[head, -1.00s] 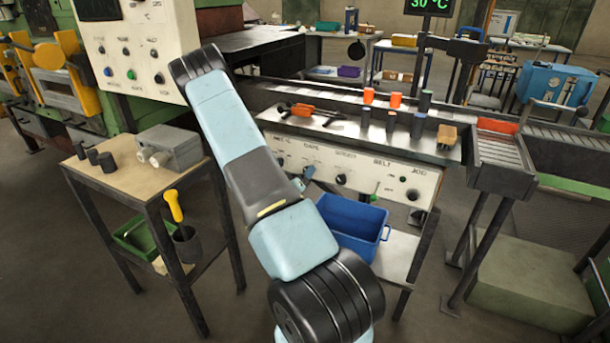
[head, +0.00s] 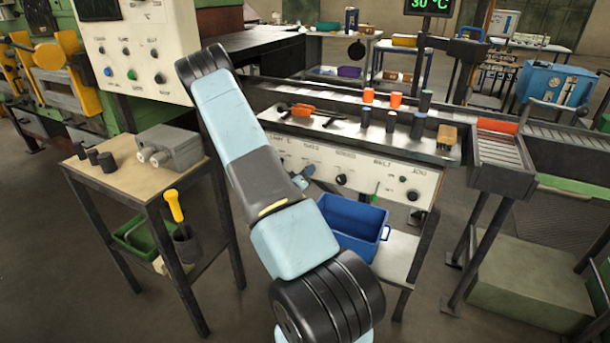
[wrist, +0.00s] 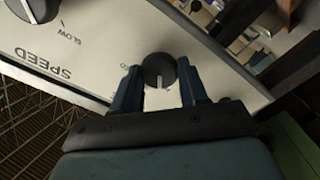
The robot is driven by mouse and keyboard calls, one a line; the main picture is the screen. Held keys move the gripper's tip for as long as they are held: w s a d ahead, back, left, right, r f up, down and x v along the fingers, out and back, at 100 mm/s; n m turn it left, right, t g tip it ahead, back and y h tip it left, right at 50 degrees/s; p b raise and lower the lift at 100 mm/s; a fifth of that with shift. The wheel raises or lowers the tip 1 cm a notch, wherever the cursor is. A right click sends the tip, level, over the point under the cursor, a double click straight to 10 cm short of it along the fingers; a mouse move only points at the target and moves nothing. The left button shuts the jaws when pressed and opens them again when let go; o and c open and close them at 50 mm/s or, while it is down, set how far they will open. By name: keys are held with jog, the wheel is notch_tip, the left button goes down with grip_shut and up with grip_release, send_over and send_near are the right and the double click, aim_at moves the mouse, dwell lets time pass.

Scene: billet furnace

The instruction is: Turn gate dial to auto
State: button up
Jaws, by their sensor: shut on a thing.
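A round black dial (wrist: 158,70) with a short white pointer mark sits on the cream panel (wrist: 105,40) in the wrist view. My gripper (wrist: 160,84) has its two blue fingers on either side of this dial and is shut on it. The pointer mark points down in that view, towards my gripper's palm. A small "O" letter shows beside the dial; the rest of its lettering is hidden or too faint to read. In the head view the cream panel (head: 365,178) is on the front of the bench, and my gripper (head: 302,179) is partly behind my arm.
A larger black knob (wrist: 35,8) marked SPEED and SLOW is left of the dial in the wrist view. In the head view, a green-tipped switch (head: 375,188) and another black knob (head: 412,195) lie farther right. A blue bin (head: 350,226) stands below the panel.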

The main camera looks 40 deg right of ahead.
jog(key=shift+c, duration=1)
jog(key=shift+s+m, duration=0.15)
jog(key=shift+m, duration=6.75)
jog(key=o, duration=1.1)
jog(key=shift+c, duration=0.2)
